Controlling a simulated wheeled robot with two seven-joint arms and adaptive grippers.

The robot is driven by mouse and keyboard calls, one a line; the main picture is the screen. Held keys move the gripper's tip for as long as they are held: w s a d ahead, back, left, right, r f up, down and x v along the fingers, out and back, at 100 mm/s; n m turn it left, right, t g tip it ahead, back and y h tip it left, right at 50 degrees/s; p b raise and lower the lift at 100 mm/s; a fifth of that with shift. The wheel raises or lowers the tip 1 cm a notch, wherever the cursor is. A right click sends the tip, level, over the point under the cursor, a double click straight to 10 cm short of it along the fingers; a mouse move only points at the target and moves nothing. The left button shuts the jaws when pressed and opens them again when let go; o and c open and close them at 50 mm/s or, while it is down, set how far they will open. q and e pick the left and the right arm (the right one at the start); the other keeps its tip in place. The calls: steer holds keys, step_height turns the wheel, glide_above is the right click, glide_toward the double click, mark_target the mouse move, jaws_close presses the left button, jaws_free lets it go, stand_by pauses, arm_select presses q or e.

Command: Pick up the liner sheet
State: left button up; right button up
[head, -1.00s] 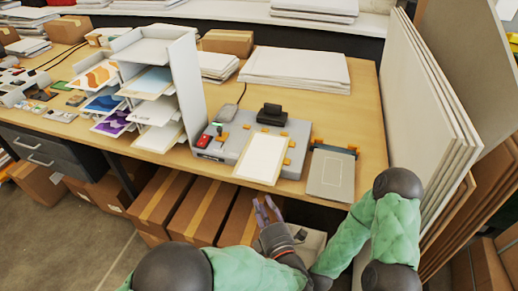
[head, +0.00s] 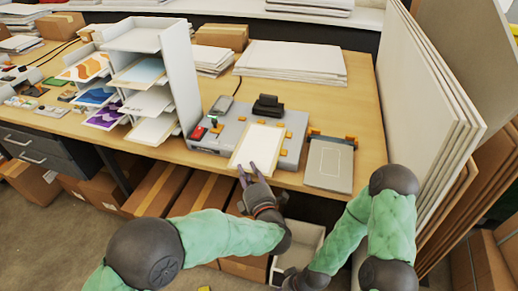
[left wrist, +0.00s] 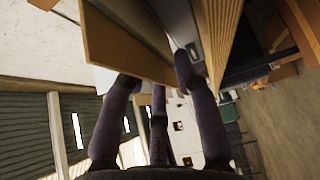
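A pale sheet with a cream border, which looks like the liner sheet (head: 262,143), lies on the grey laminator (head: 213,131) and reaches over its front edge. My left gripper (head: 247,172) is at the near edge of this sheet, by its lower left corner, with its purple fingers apart. In the left wrist view the fingers of the left gripper (left wrist: 155,78) stand apart around the far end of the picture; no sheet shows clearly held. Whether they touch the sheet I cannot tell.
A grey plate with a white outline (head: 329,165) lies right of the laminator. A white shelf rack (head: 183,75) with printed sheets stands left. Tall white panels (head: 425,100) lean at the right. Cardboard boxes (head: 195,196) and a white bin (head: 306,240) are under the table.

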arm_select(q)
jaws_close()
steer(key=shift+f, duration=0.1)
stand_by(0.3)
